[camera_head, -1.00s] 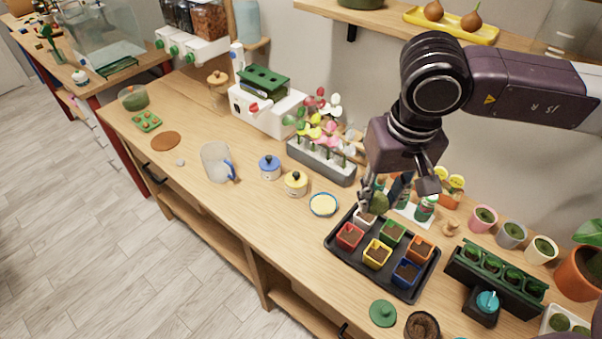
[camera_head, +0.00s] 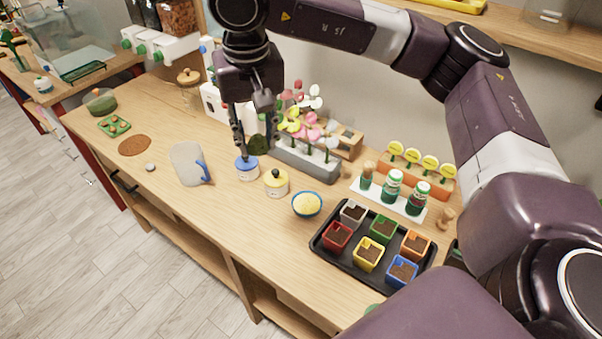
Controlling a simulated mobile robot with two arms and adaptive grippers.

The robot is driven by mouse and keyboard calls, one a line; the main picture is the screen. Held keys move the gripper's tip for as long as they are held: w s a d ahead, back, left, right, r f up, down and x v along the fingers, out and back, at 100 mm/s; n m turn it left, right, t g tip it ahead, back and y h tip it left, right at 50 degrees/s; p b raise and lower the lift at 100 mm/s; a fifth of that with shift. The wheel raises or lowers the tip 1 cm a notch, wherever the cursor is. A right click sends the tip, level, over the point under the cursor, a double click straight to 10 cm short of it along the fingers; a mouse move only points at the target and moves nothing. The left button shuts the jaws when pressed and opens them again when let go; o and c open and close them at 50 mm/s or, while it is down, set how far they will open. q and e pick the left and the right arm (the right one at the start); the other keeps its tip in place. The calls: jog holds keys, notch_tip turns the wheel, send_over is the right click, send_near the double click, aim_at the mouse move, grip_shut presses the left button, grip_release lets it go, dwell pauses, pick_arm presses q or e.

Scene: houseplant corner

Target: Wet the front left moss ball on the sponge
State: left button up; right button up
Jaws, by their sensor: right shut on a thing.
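My right gripper (camera_head: 255,138) reaches down over the back of the table. It is shut on a dark green moss ball (camera_head: 257,146), partly hidden by the fingers. The ball shows in front of the grey flower block, close behind the blue-lidded jar; whether it is clear of them I cannot tell. The yellow sponge (camera_head: 307,203) sits in a small blue dish (camera_head: 307,215) to the right of the gripper, apart from it. My left gripper is not in view.
A clear pitcher (camera_head: 186,164) is at left. The black tray (camera_head: 330,255) with several pots is right of the dish. The front table strip is clear.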

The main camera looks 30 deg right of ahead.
notch_tip(320, 180, down, 3)
jog(key=w+d+m, duration=0.1)
jog(key=w+m, duration=0.2)
jog(key=m, duration=0.2)
jog(key=m+g+p, duration=0.3)
jog(key=m+p, duration=0.1)
jog(key=m, duration=2)
send_over(308, 204)
notch_tip(308, 204, down, 16)
jog(key=shift+w+f+b, duration=0.2)
jog(key=shift+f+b, duration=0.75)
jog(key=shift+f, duration=0.4)
jog(key=shift+w+f+b, duration=0.15)
jog(key=shift+f+b, duration=0.75)
jog(key=shift+f, duration=0.4)
jog(key=shift+f+b, duration=0.55)
jog(key=shift+f, duration=0.1)
jog(key=shift+r, duration=0.15)
notch_tip(308, 204, up, 7)
jog(key=p, duration=0.4)
